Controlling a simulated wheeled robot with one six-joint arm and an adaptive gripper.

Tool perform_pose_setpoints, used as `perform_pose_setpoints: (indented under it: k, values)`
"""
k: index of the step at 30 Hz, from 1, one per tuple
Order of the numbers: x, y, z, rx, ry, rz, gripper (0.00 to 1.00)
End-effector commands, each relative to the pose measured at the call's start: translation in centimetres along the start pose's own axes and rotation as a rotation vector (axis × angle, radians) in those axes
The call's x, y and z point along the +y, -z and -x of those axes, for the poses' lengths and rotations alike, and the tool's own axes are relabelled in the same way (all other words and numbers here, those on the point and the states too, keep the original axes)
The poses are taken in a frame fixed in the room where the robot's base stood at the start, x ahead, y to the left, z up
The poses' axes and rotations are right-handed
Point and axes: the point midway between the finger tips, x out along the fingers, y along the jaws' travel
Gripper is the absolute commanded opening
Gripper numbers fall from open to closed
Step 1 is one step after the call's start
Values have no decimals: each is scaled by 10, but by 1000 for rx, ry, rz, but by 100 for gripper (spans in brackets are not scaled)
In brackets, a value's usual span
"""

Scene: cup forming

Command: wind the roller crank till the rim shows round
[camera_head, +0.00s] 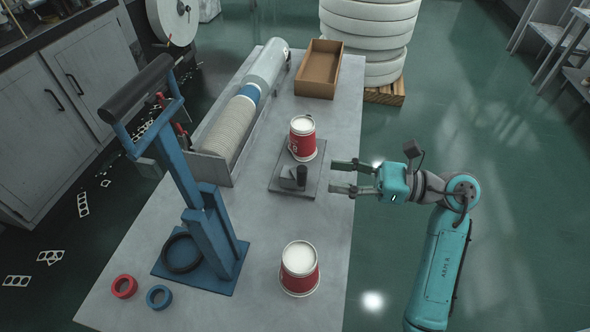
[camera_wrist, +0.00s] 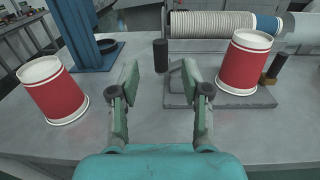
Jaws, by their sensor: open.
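A grey roller fixture plate (camera_head: 312,187) lies on the table with a red paper cup (camera_head: 303,140) standing upright on it. The cup also shows in the wrist view (camera_wrist: 245,65). The crank's dark upright handle (camera_head: 301,174) stands beside a small grey block near the plate's front; it also shows in the wrist view (camera_wrist: 160,56). My gripper (camera_head: 337,177) is open and empty, just right of the plate and apart from the handle. In the wrist view the handle stands ahead, between the two fingers (camera_wrist: 160,85). The exact rim shape is too small to judge.
A second red cup (camera_head: 300,272) stands nearer on the table. A blue lever press (camera_head: 212,225), a red ring (camera_head: 124,286) and a blue ring (camera_head: 159,297) are at left. A trough of stacked cups (camera_head: 228,135) and an empty brown box (camera_head: 318,68) stand farther back.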

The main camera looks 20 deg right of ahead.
Motion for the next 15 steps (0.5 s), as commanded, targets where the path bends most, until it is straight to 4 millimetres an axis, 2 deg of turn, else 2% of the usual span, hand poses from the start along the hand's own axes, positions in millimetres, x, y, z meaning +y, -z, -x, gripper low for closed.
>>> perform_pose_setpoints:
  k: [9,15]
  values:
    - [1,0,-54,0,-5,0,47]
    - [0,0,-75,0,-1,-1,47]
